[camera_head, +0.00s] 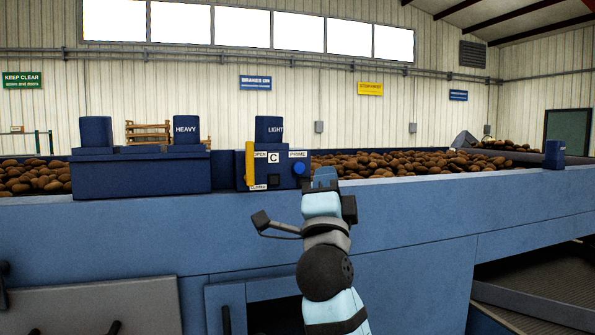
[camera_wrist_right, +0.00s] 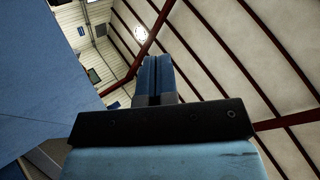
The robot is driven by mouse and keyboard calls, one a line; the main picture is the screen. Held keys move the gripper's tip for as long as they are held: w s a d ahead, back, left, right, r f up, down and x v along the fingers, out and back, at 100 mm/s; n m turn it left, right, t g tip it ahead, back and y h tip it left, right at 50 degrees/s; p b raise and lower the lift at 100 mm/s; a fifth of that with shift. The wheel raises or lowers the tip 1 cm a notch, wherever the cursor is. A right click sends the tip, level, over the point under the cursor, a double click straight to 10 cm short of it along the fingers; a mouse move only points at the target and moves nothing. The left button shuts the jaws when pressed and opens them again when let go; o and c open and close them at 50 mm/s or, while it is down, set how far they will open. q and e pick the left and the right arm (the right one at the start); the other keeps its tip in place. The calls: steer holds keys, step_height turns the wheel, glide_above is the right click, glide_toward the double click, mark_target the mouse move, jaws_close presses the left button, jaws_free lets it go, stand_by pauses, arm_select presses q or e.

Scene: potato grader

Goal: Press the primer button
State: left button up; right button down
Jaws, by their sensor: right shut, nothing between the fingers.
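The primer button is a round blue knob (camera_head: 299,169) under a white PRIME label, on the right of a dark blue control box (camera_head: 273,183) in the head view. My right gripper (camera_head: 325,176) is just right of the box and slightly lower than the button in the picture. Its blue fingers point up and are shut with nothing between them; they show closed together in the right wrist view (camera_wrist_right: 155,78). I see a gap in the picture between fingers and button, but cannot tell the depth. My left gripper is not in view.
A yellow lever (camera_head: 250,165) stands on the box's left beside OPEN and C labels. Blue blocks marked HEAVY (camera_head: 186,130) and LIGHT (camera_head: 269,130) rise nearby. Brown potatoes (camera_head: 400,162) lie behind the blue machine wall (camera_head: 450,210).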

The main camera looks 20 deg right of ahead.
mark_target(299, 168)
stand_by(0.3)
steer(key=w+b, duration=0.1)
steer(key=w, duration=0.3)
steer(key=w+b, duration=0.1)
steer(key=w, duration=0.3)
steer(key=shift+w+a, duration=0.2)
steer(key=shift+w, duration=0.2)
stand_by(1.8)
steer(key=shift+w+f+b, duration=0.15)
steer(key=shift+w+b, duration=0.2)
steer(key=shift+b, duration=0.45)
steer(key=shift+w, duration=0.1)
